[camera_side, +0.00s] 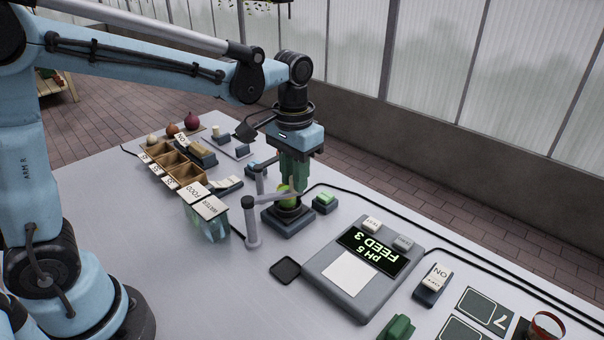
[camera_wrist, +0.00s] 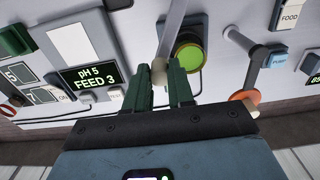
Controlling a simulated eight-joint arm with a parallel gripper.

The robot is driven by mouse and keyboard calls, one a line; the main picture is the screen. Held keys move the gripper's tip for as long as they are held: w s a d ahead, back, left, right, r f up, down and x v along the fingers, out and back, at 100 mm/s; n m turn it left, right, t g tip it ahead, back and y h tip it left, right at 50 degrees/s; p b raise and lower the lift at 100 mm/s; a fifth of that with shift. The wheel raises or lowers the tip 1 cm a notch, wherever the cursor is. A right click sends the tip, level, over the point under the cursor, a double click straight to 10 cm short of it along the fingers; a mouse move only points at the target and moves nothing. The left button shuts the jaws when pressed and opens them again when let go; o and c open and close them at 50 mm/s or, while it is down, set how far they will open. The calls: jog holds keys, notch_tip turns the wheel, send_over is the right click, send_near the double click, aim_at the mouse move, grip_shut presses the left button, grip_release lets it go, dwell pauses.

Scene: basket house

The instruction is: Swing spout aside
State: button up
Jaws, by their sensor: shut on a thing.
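The spout (camera_side: 273,200) is a grey bar reaching from the top of an upright post (camera_side: 252,226) toward a dark base (camera_side: 288,220) with a green top. My gripper (camera_side: 291,190) has green fingers and points down over this base. In the wrist view, my gripper (camera_wrist: 166,92) is shut on the pale end (camera_wrist: 159,72) of the spout's grey bar (camera_wrist: 173,32). The green disc (camera_wrist: 190,57) lies just right of the fingers. The fingers partly hide the base in the side view.
A panel reading "pH 5 FEED 3" (camera_side: 349,262) stands at front right. A container with FOOD and WATER labels (camera_side: 207,222) is close left of the post. A small green button (camera_side: 325,203) is right of the base. A compartmented wooden tray (camera_side: 174,165) is farther left.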

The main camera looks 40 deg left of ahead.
jog(key=shift+s+d, duration=0.55)
jog(key=shift+d, duration=0.15)
jog(key=shift+s+d, duration=0.5)
jog(key=shift+d, duration=0.2)
jog(key=shift+s, duration=0.1)
jog(key=shift+s+d, duration=0.5)
jog(key=shift+s, duration=0.3)
jog(key=shift+s+d, duration=0.45)
jog(key=shift+s, duration=0.3)
jog(key=shift+s+d, duration=0.15)
jog(key=shift+s, duration=0.65)
jog(key=shift+s+d, duration=0.15)
jog(key=shift+s, duration=0.6)
jog(key=o, duration=1.6)
jog(key=shift+c, duration=0.2)
